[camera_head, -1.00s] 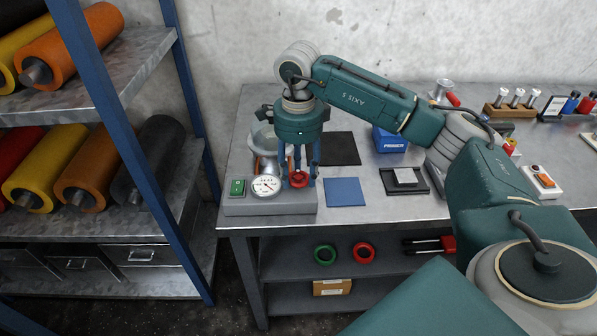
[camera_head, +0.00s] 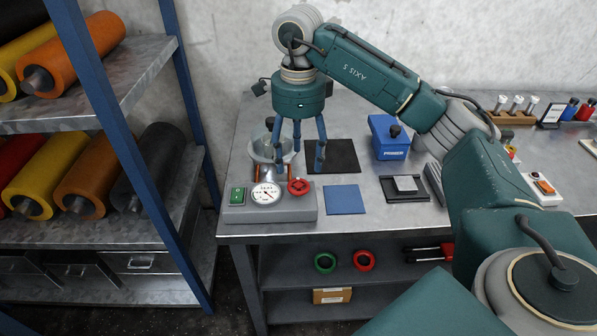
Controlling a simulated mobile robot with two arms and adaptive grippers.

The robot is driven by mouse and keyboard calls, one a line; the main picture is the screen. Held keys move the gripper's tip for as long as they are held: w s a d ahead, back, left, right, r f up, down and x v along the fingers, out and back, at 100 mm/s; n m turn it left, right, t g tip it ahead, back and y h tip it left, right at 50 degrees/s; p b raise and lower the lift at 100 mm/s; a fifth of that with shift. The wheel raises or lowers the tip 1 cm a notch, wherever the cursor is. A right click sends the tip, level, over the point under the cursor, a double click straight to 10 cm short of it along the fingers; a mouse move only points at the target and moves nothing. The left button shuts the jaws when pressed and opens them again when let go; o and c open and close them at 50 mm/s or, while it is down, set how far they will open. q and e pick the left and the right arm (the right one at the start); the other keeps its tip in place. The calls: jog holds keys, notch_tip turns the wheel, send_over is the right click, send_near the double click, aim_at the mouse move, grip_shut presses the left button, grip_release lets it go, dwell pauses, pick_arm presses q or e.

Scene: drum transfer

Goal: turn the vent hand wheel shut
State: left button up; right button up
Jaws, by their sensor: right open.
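The red vent hand wheel (camera_head: 299,187) sits on the right part of a grey control box (camera_head: 270,214) at the front left of the workbench. A round white gauge (camera_head: 265,193) and a green switch (camera_head: 237,195) are on the same box, left of the wheel. My right gripper (camera_head: 298,160) points down above and slightly behind the wheel. Its fingers are spread, empty and apart from the wheel. My left gripper is not in view.
A metal bowl (camera_head: 262,148) stands behind the box, close to the fingers. A blue mat (camera_head: 342,199), a black mat (camera_head: 333,156) and a blue PRIMER can (camera_head: 388,138) are to the right. A blue-post rack (camera_head: 180,244) with rolls stands left.

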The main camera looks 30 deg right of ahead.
jog(key=shift+r, duration=2.25)
